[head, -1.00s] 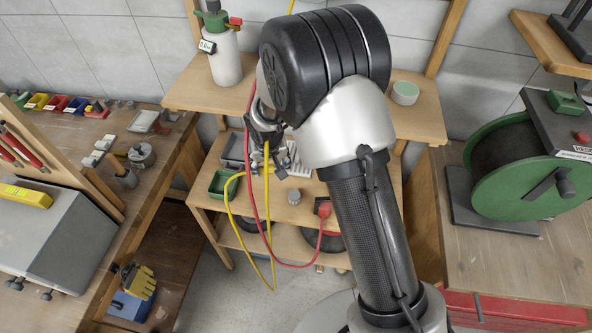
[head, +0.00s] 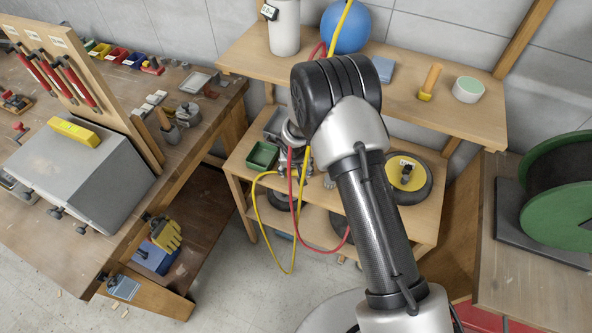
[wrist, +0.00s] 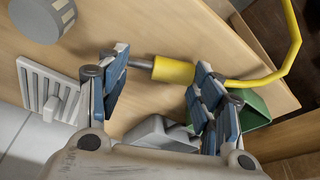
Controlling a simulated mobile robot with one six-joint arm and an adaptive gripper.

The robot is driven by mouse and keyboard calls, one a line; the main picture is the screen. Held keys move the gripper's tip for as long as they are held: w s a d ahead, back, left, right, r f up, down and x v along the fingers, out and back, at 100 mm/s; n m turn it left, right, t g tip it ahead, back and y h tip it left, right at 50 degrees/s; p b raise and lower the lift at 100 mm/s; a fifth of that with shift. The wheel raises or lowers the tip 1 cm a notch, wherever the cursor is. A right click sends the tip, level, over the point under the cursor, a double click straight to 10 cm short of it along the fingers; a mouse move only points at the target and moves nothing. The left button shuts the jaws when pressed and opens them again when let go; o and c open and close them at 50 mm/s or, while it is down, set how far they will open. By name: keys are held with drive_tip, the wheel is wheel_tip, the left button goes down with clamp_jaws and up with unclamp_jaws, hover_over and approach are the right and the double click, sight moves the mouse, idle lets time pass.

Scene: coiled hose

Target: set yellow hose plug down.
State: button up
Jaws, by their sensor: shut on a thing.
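The yellow hose plug (wrist: 174,70), a yellow sleeve with a grey metal tip, lies crosswise between the blue-padded fingers of my gripper (wrist: 158,92) in the wrist view. My gripper is shut on it, close over the wooden shelf; whether the plug touches the wood I cannot tell. Its yellow hose (wrist: 290,55) runs off to the right and bends up. In the head view my gripper (head: 290,165) is at the middle shelf, partly behind my arm, and the plug is hidden. The yellow hose (head: 258,205) hangs in a loop off the shelf's front.
A red hose (head: 300,225) hangs beside the yellow one. In the wrist view, a grey slotted plate (wrist: 45,88) and a grey cylinder (wrist: 42,17) lie left.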

drive_tip(key=shift+f, duration=0.2)
drive_tip(key=shift+f, duration=0.1)
drive_tip(key=o, duration=1.1)
drive_tip(key=shift+c, duration=0.2)
drive_tip(key=p+v, duration=0.2)
drive_tip(key=v, duration=1)
drive_tip(key=shift+r+p, duration=0.25)
drive_tip(key=shift+p, duration=0.15)
drive_tip(key=s+d+r, duration=0.3)
drive_tip(key=d+r, duration=0.1)
drive_tip(key=r, duration=0.4)
drive_tip(key=s+d+r+m, duration=0.1)
drive_tip(key=s+d+r, duration=0.3)
drive_tip(key=r, duration=0.4)
drive_tip(key=s+d+r, duration=0.3)
drive_tip(key=d+r, duration=0.1)
drive_tip(key=r, duration=0.4)
drive_tip(key=s+d+r, duration=0.2)
drive_tip(key=s+r, duration=0.1)
drive_tip(key=s, duration=0.7)
drive_tip(key=s+d+r+t, duration=0.1)
drive_tip(key=s+d+r, duration=0.2)
drive_tip(key=s, duration=0.7)
